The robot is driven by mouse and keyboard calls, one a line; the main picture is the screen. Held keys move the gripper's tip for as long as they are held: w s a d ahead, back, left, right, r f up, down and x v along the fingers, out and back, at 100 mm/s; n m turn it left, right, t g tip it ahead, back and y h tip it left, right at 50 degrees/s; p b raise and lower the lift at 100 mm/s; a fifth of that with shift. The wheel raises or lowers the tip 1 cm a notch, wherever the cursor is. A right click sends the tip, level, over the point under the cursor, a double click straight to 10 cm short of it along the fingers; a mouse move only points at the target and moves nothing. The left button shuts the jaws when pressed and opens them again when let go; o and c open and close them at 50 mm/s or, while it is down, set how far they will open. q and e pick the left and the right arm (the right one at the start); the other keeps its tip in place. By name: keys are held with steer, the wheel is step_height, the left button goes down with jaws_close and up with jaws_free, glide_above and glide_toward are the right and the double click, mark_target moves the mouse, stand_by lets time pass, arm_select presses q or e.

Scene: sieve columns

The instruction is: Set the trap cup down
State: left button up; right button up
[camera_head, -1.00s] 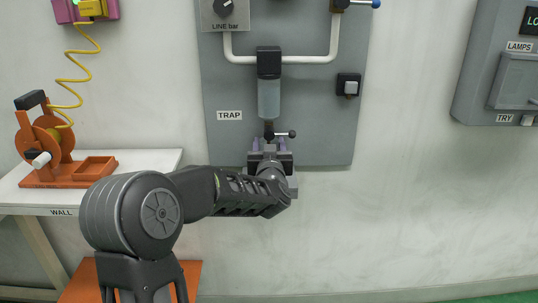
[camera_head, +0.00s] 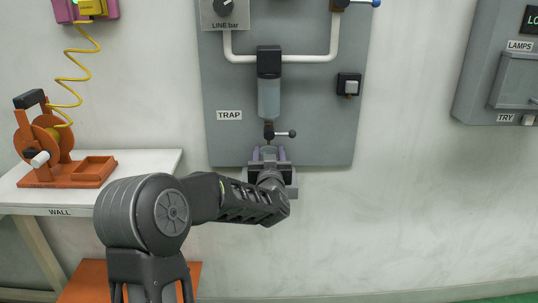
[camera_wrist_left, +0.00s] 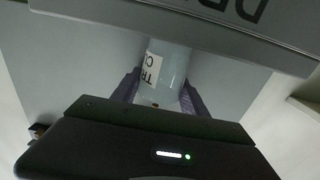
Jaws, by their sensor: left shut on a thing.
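The trap cup (camera_wrist_left: 168,68) is a pale, smooth cylinder with a partly visible white label. In the left wrist view it sits between the purple-grey fingers of my left gripper (camera_wrist_left: 160,92), which is shut on it. In the head view my left gripper (camera_head: 268,154) is just below the valve with a black ball lever under the clear TRAP bowl (camera_head: 269,98). Only a small part of the cup shows there. A grey ledge (camera_head: 291,184) is at the board's lower edge, partly hidden by my wrist. I cannot tell whether the cup touches it. My right gripper is not in view.
The grey wall board (camera_head: 320,125) carries white pipes and a small black-and-white switch (camera_head: 349,85). At left, a white table (camera_head: 150,162) holds an orange reel stand (camera_head: 52,150). A grey LAMPS box (camera_head: 490,70) hangs at right.

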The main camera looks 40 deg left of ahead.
arm_select(q)
steer(key=shift+f, duration=0.25)
steer(key=o, duration=1.4)
steer(key=shift+o, duration=0.2)
steer(key=shift+r, duration=0.15)
steer(key=shift+r+p, duration=0.3)
steer(key=v, duration=1.2)
steer(key=shift+f, duration=0.15)
